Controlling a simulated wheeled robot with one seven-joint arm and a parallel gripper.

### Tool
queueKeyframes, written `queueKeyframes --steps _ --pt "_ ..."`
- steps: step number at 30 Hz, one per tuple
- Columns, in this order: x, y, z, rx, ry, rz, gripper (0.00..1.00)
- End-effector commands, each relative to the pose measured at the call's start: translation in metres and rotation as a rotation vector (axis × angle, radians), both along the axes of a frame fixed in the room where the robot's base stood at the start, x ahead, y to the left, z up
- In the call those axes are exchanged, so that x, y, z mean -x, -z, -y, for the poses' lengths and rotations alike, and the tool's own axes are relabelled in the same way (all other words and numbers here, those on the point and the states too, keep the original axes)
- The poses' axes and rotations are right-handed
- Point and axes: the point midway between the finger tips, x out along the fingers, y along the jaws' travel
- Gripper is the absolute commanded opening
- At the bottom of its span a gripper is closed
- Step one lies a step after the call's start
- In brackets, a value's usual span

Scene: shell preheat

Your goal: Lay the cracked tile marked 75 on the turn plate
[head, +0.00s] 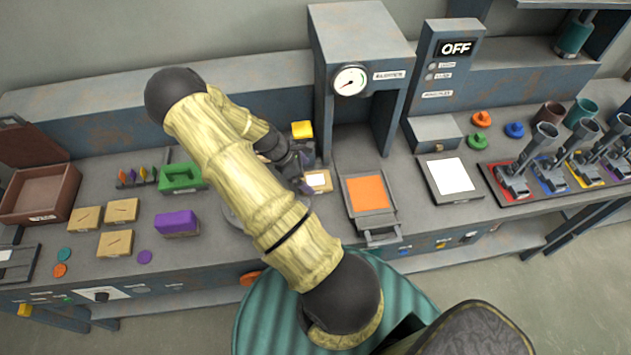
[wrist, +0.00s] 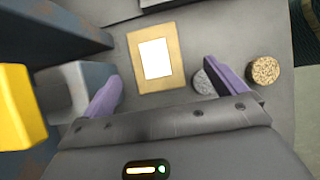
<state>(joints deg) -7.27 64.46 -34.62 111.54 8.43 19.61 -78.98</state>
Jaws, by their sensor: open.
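Three tan tiles with dark crack lines lie on the left of the bench in the head view: a left one (head: 85,217), a back one (head: 122,210) and a front one (head: 115,242). I cannot read a 75 on any of them. A round grey plate (head: 234,217), possibly the turn plate, is mostly hidden behind my arm. My gripper (head: 303,172) is over the bench right of it. In the wrist view my gripper (wrist: 164,84) is open and empty, its purple fingers apart. A tan piece with a blank white face (wrist: 140,84) lies ahead, between the finger lines.
A yellow block (wrist: 18,105) is close on the left in the wrist view; a cork-like disc (wrist: 264,70) is on the right. The head view shows a purple block (head: 177,223), a green tray (head: 180,178), a brown box (head: 42,190) and a gauge press (head: 362,50).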

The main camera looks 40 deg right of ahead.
Motion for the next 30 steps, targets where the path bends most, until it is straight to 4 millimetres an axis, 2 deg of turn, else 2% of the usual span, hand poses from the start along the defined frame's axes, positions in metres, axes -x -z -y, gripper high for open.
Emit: queueKeyframes --steps 8,21,30 --pt "0.001 0.004 0.004 0.001 0.0 -0.003 0.96" --pt "0.007 0.044 0.025 0.0 0.001 -0.002 0.96" --pt "0.007 0.045 0.025 0.0 0.0 -0.001 0.96"
